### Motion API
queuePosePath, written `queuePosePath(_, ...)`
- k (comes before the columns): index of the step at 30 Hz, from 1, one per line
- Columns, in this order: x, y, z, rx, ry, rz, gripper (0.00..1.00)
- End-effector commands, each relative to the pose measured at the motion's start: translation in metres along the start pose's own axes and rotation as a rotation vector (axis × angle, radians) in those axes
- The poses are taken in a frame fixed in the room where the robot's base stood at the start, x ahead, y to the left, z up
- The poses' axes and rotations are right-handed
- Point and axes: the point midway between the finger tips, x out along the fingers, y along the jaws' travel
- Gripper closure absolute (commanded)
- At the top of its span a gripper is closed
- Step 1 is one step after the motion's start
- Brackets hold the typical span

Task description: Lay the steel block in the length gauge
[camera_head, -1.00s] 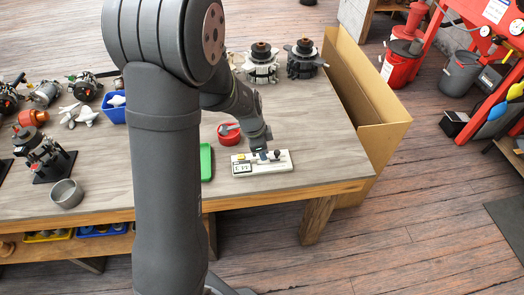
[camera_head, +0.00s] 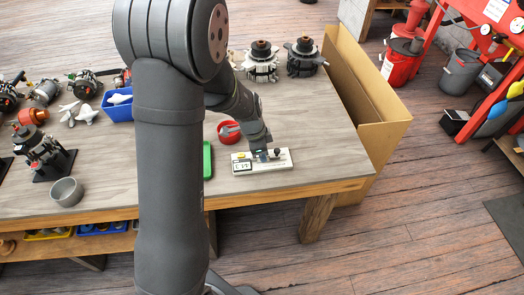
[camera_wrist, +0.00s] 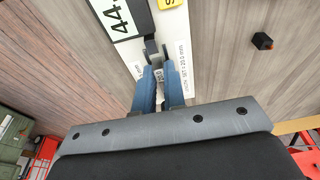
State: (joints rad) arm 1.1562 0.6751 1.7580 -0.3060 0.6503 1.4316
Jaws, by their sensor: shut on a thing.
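The length gauge (camera_head: 280,166) is a pale, long plate with a digital display, near the front right of the workbench. In the wrist view the gauge (camera_wrist: 133,52) shows large digits beginning with 44, a yellow label and printed white strips. My gripper (camera_head: 262,155) is low over the middle of the gauge. In the wrist view my gripper (camera_wrist: 161,72) has its blue fingers close together, shut on a small grey metal piece, the steel block (camera_wrist: 152,47), at the gauge. The fingers partly hide the block, so I cannot tell whether it touches the gauge.
A green tray (camera_head: 207,160) and a red round container (camera_head: 229,132) are near the gauge. Two rotor-like parts (camera_head: 262,62) stand behind. The bench right of the gauge is clear.

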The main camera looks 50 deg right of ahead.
Motion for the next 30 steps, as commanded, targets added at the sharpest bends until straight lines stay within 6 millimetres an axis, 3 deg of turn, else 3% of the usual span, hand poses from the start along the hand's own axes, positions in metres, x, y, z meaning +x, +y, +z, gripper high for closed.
queuePosePath(29, 0.0022, 0.0002, 0.0005, 0.0, 0.0, 0.001, 1.0)
queuePosePath(30, 0.0021, 0.0001, 0.0005, 0.0, 0.0, 0.001, 0.84)
